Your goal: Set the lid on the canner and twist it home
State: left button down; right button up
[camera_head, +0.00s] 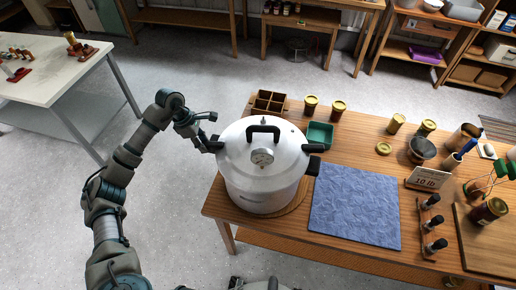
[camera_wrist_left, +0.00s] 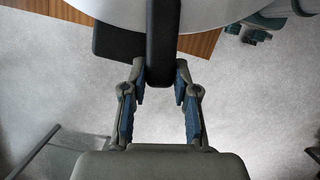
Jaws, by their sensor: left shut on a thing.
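The large silver canner (camera_head: 262,195) stands on a round wooden board near the table's left end. Its silver lid (camera_head: 240,140) sits on top, with a black top handle (camera_head: 263,130) and a round gauge (camera_head: 263,157). My left gripper (camera_head: 207,139) is at the canner's left side. In the left wrist view the left gripper (camera_wrist_left: 163,80) is shut on a long black lid handle (camera_wrist_left: 163,40). A second black handle (camera_wrist_left: 117,42), apparently the pot's, lies beside and below it. At the right, two black handles show out of line with each other. My right gripper is not seen.
A blue mat (camera_head: 355,207) lies right of the canner. Behind are a wooden divided box (camera_head: 268,104), a green tray (camera_head: 319,135) and several jars. A sign (camera_head: 428,178) and a rack of dark-topped bottles (camera_head: 432,225) stand farther right. Open floor lies left.

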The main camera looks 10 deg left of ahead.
pick_arm(q)
jog(key=shift+w+r, duration=0.2)
jog(key=shift+w, duration=0.1)
jog(key=shift+w+a+m, duration=0.15)
jog(key=shift+w+m, duration=0.65)
jog(key=shift+w, duration=0.55)
jog(key=shift+w+g, duration=0.15)
jog(key=shift+g, duration=0.15)
jog(key=shift+w+m+b, duration=0.35)
jog(key=shift+w+m, duration=0.05)
jog(key=shift+w, duration=0.2)
jog(key=c, duration=1)
grip_release()
jog(key=shift+o, duration=1)
jog(key=shift+s, duration=0.15)
jog(key=o, duration=0.5)
jog(key=shift+f, duration=0.2)
jog(key=shift+r, duration=0.15)
